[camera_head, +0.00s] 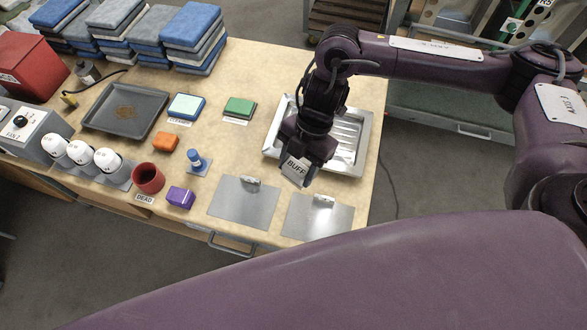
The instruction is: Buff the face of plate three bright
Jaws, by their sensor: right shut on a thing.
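My right gripper (304,158) points down and is shut on a grey-white block marked BUFF (296,171). It holds the block over the near left edge of a silver ribbed metal tray (366,150). Two flat grey metal plates lie at the table's front edge: a left plate (240,208) and a right plate (312,222). Each has a small tag at its back edge, too small to read, so I cannot tell which is plate three. The gap between the block and the plates below is hard to judge. My left gripper is not in view.
On the wooden table (240,78) are a dark tray (126,111) with a brown patch, a green pad (239,107), a blue-white pad (186,107), an orange block (166,142), a purple block (180,197), a red cup (148,178) and a blue-topped item (195,160). Cloth stacks stand behind.

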